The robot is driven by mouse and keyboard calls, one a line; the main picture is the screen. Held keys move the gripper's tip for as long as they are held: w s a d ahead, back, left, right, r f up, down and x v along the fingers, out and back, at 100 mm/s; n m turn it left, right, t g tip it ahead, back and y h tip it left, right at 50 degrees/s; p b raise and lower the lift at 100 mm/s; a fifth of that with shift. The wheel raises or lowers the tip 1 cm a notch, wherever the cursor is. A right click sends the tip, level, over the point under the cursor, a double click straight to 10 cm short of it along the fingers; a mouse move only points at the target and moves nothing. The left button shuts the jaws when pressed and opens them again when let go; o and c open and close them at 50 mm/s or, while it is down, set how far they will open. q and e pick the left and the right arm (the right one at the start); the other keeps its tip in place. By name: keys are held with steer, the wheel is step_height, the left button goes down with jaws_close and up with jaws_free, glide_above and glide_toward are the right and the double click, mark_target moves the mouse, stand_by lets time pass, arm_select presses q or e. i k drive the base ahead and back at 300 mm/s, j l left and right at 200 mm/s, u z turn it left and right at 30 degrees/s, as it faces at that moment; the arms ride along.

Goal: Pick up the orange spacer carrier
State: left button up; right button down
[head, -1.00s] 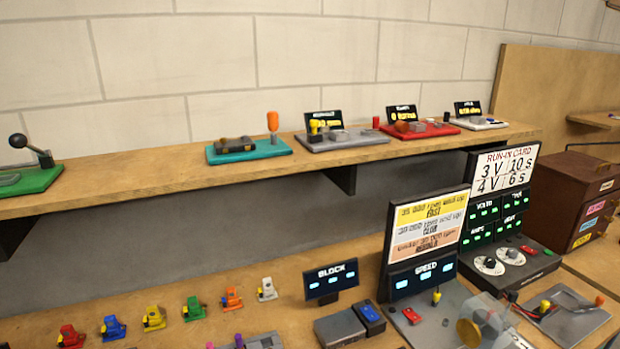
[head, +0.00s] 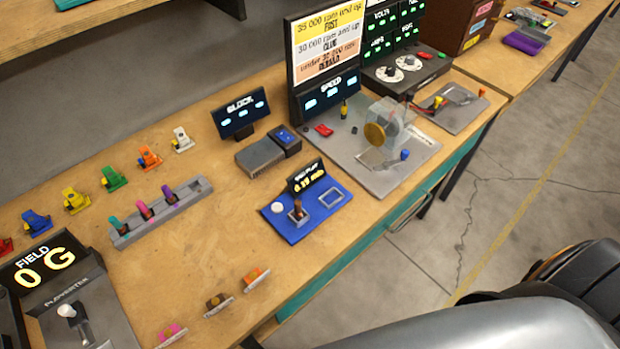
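A small orange piece on a pale strip (head: 256,279) lies near the front edge of the bench. It sits in a short row with a brown one (head: 218,304) and a pink one (head: 171,335), and looks like the orange spacer carrier. Another orange item (head: 149,157) stands farther back in a row of coloured small parts, between a green one (head: 114,178) and a white one (head: 182,140). Neither gripper is in view. No gripper touches any of these things.
A grey rack (head: 162,212) with teal, pink and purple pieces stands behind the front row. A blue base with a small display (head: 308,211) is to the right. A grey speed station (head: 370,150) is farther right. Bare wood lies around the front row.

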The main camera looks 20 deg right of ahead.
mark_target(256, 276)
steer(key=k+j+u, duration=0.1)
steer(key=k, duration=0.4)
steer(key=k+j, duration=0.15)
steer(key=k, duration=0.35)
steer(key=u, duration=0.05)
